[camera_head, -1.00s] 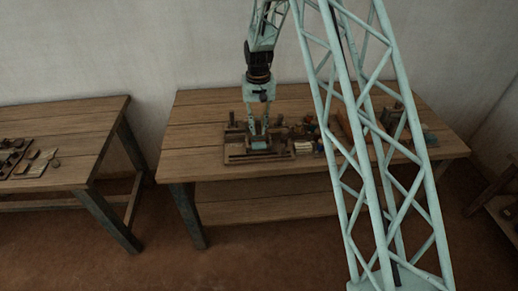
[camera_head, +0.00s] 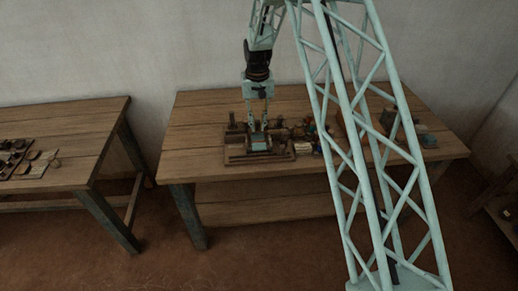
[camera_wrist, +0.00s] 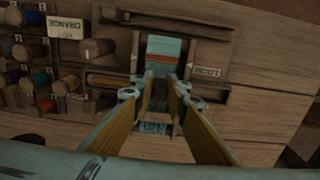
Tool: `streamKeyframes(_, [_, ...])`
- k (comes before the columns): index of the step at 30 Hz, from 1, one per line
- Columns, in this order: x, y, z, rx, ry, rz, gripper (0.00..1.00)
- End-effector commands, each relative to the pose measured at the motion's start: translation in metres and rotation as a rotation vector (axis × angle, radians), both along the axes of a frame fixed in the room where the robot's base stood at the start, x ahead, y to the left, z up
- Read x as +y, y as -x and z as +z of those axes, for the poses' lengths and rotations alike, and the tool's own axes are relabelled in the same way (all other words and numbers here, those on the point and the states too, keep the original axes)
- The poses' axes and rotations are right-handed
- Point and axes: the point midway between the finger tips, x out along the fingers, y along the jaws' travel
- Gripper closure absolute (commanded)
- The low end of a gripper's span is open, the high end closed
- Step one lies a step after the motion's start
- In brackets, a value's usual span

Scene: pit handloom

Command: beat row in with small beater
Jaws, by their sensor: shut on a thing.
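The small loom (camera_head: 232,160) is a brown wooden frame on the middle table, with a pale blue woven patch (camera_head: 260,143) in it. In the wrist view the patch (camera_wrist: 164,48) has an orange-red band along its near edge. My gripper (camera_wrist: 161,84) points down at this edge, its two yellow-padded fingers close together. It is shut on a small dark piece (camera_wrist: 160,91), which looks like the small beater. The fingers hide most of it. I cannot tell whether it touches the weave. In the head view my gripper (camera_head: 258,121) is over the back part of the loom.
Several coloured spools (camera_wrist: 42,85) lie in a rack beside the loom, near a card marked ORANGE (camera_wrist: 65,27). A LOOM label (camera_wrist: 207,71) is on the frame. More items stand at the table's right (camera_head: 388,118). The table's left part (camera_head: 190,135) is clear.

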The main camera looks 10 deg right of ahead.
Motion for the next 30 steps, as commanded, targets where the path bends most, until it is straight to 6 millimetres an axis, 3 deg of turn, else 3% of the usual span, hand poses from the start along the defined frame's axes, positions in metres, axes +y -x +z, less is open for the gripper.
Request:
streamKeyframes(20, [-0.005, -0.036, -0.001, 0.001, 0.000, 0.000, 0.93])
streamKeyframes(21, [-0.005, -0.037, -0.001, 0.001, 0.000, 0.000, 0.85])
streamKeyframes(25, [-0.005, -0.036, -0.001, 0.001, 0.000, 0.000, 0.73])
streamKeyframes(30, [-0.005, -0.037, -0.001, 0.000, 0.000, 0.000, 0.72])
